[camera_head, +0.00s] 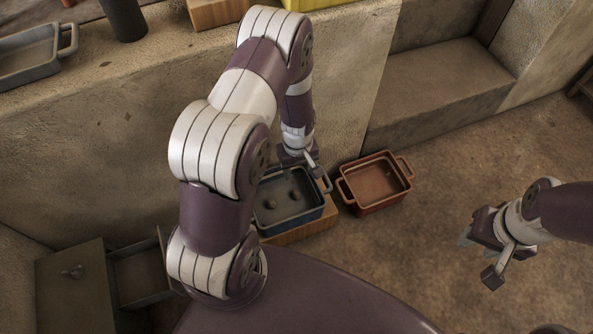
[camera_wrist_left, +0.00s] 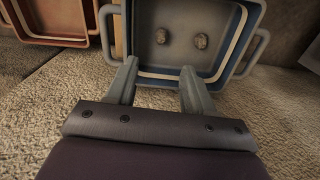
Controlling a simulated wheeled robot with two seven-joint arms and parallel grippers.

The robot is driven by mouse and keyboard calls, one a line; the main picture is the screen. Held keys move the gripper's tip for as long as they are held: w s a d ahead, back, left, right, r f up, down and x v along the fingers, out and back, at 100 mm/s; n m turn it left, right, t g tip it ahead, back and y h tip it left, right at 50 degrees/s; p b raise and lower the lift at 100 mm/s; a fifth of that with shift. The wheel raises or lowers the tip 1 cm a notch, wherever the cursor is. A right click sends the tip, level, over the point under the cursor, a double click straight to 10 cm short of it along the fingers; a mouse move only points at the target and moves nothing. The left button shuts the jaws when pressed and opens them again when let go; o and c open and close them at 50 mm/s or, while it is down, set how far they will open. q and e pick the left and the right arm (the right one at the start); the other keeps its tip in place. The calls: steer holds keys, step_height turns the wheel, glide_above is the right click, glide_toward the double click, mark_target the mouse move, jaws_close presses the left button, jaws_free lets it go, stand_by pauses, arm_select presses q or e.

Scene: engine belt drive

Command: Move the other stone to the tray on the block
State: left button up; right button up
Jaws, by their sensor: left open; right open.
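A blue-grey tray (camera_head: 291,220) stands on a wooden block (camera_head: 312,228) on the ground. Two small brown stones lie apart inside it, a left one (camera_head: 271,203) and a right one (camera_head: 295,195). Both stones also show in the left wrist view, at the left (camera_wrist_left: 161,36) and right (camera_wrist_left: 200,41). My left gripper (camera_wrist_left: 158,72) is open and empty, its fingers pointing at the near rim of the tray. In the head view it hangs above the tray's far right part. My right gripper (camera_head: 478,257) is open and empty, far right of the tray.
A red-brown tray (camera_head: 374,208) with handles is on the ground just right of the block. A stone ledge (camera_head: 110,150) runs behind, with another grey tray (camera_head: 28,75) at its left end. An open drawer (camera_head: 140,275) is at lower left. Ground on the right is clear.

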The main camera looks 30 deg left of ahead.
arm_select(q)
steer(key=s+d+r+m, duration=0.1)
steer(key=s+r+m, duration=0.2)
steer(key=r, duration=0.3)
steer(key=s+d+r+m+t, duration=0.1)
steer(key=s+d+r+m, duration=0.1)
steer(key=r, duration=0.5)
steer(key=s+d+r+m, duration=0.1)
steer(key=s+r+m, duration=0.3)
steer(key=r, duration=0.3)
steer(key=shift+s+d+r, duration=0.25)
steer(key=shift+s+d, duration=0.05)
steer(key=shift+d, duration=0.05)
